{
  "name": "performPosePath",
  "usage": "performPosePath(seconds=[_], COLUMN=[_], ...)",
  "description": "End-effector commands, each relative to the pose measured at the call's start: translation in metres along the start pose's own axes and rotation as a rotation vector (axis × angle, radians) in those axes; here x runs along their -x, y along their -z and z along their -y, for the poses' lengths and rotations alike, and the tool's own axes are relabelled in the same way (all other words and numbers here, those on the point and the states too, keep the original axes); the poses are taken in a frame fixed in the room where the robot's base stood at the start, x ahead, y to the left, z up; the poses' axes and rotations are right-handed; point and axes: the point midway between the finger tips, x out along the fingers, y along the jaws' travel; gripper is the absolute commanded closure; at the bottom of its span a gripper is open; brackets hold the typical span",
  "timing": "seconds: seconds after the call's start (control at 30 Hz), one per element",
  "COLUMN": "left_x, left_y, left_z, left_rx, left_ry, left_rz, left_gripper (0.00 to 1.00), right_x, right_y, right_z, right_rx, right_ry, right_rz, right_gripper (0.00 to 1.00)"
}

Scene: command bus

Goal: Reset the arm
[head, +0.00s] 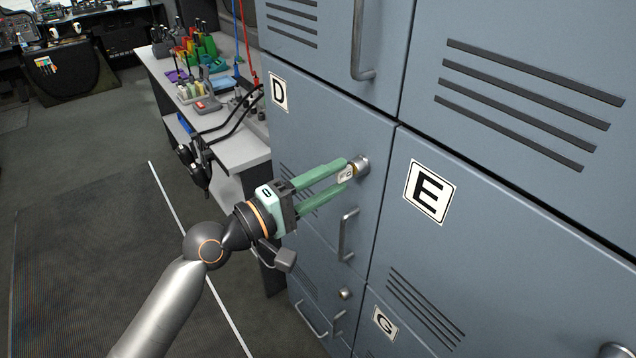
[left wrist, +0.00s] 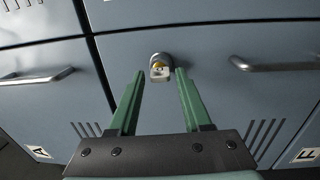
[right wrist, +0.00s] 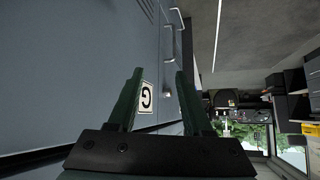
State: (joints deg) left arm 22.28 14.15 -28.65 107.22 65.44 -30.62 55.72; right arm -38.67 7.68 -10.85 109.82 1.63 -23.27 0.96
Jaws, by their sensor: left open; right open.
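My left gripper (head: 338,180) is open, with its green fingers pointing at the lock on locker door D (head: 330,112). A key with a pale tag (head: 346,173) sits in the round lock (head: 362,166). In the left wrist view the key (left wrist: 159,70) shows between and just beyond the two open fingertips (left wrist: 159,73), with a gap on each side. My right gripper (right wrist: 158,78) shows only in its own wrist view. It is open and empty, near the locker face with the G label (right wrist: 147,97).
Locker door E (head: 500,215) and door G (head: 384,323) lie right of and below door D. Bar handles (head: 347,235) stick out from the doors. A grey bench (head: 237,142) with radios and hanging headsets stands behind the left arm. The floor at left is clear.

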Motion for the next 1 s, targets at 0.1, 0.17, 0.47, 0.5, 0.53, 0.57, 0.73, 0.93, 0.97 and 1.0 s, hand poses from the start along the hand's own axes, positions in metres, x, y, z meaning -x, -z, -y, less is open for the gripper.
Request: performPosePath(seconds=[0.1,0.17,0.47,0.5,0.53,0.57,0.73,0.93,0.97,1.0], left_x=[-0.006,-0.0075,-0.0088,-0.0088,-0.0088,-0.0088,-0.0087,-0.0086,-0.0086,-0.0086], left_y=[-0.0002,-0.0003,-0.0003,-0.0002,-0.0003,-0.0003,-0.0002,-0.0002,-0.0002,-0.0002], left_z=[-0.0003,-0.0002,0.0003,0.0002,0.0002,0.0002,0.0002,0.0002,0.0002,0.0002], left_rx=[0.0,0.0,0.0,0.0,0.0,0.0,0.0,0.0,0.0,0.0], left_ry=[0.0,0.0,0.0,0.0,0.0,0.0,0.0,0.0,0.0,0.0], left_rz=[0.0,0.0,0.0,0.0,0.0,0.0,0.0,0.0,0.0,0.0], left_gripper=[0.51,0.51,0.51,0.52,0.56,0.59,0.78,1.0,1.0,1.0], right_x=[0.0009,0.001,0.0011,0.0011,0.0011,0.0011,0.0013,0.0014,0.0014,0.0014], right_y=[0.0018,0.0022,0.0025,0.0025,0.0025,0.0025,0.0028,0.0029,0.0029,0.003], right_z=[-0.0001,-0.0001,-0.0002,-0.0002,-0.0003,-0.0002,-0.0002,-0.0001,-0.0001,0.0], right_rx=[-0.001,-0.001,-0.002,-0.002,-0.002,-0.002,-0.002,-0.002,-0.002,-0.002], right_ry=[-0.001,-0.001,-0.002,-0.002,-0.002,-0.002,-0.002,-0.001,-0.001,-0.001], right_rz=[-0.005,-0.006,-0.006,-0.006,-0.006,-0.006,-0.006,-0.005,-0.005,-0.005], right_gripper=[0.5,0.5,0.5,0.5,0.5,0.5,0.5,0.5,0.5,0.5])
